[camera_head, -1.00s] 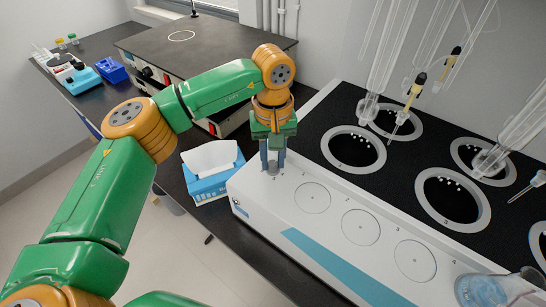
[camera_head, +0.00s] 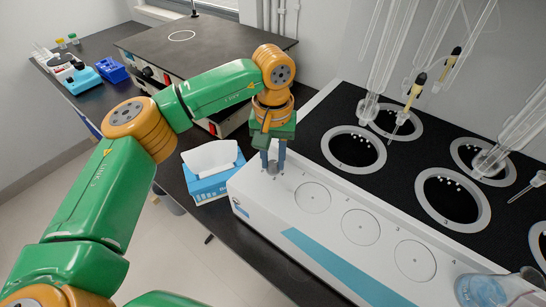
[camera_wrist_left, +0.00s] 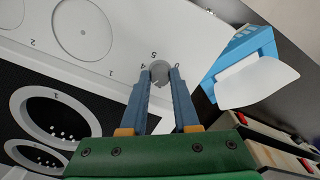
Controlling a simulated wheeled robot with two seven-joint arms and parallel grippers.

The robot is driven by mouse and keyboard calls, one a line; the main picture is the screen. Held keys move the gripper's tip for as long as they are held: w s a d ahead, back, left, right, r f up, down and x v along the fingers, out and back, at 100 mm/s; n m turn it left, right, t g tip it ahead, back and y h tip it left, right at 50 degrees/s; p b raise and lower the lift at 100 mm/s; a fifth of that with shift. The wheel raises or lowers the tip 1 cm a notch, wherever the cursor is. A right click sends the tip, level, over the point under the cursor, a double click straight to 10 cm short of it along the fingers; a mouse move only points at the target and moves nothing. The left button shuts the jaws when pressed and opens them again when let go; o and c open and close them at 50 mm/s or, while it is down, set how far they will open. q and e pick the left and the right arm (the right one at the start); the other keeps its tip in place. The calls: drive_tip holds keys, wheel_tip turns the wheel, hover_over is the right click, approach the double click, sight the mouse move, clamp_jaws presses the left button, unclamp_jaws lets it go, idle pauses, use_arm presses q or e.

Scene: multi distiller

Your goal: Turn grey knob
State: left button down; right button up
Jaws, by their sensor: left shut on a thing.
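The grey knob (camera_wrist_left: 158,71) is a small round piece on the white front panel of the distiller (camera_head: 300,245). In the left wrist view it sits between the tips of my left gripper (camera_wrist_left: 158,76), with both blue fingers against its sides. In the head view my left gripper (camera_head: 273,167) points down at the panel's far left corner, and the knob (camera_head: 272,170) shows only partly between the fingertips. The gripper is shut on the knob. My right gripper is not in view.
A blue tissue box (camera_head: 208,184) stands just left of the distiller. Black heating wells (camera_head: 354,147) with glassware above are to the right. A glass beaker (camera_head: 480,290) is at the lower right. A hot plate unit (camera_head: 205,45) stands behind my arm.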

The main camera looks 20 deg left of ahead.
sight(273, 163)
use_arm(q)
drive_tip(key=shift+w+r, duration=0.1)
drive_tip(key=c, duration=0.7)
unclamp_jaws()
drive_tip(key=shift+o, duration=0.2)
wheel_tip(273, 163, up, 7)
drive_tip(key=shift+b, duration=0.45)
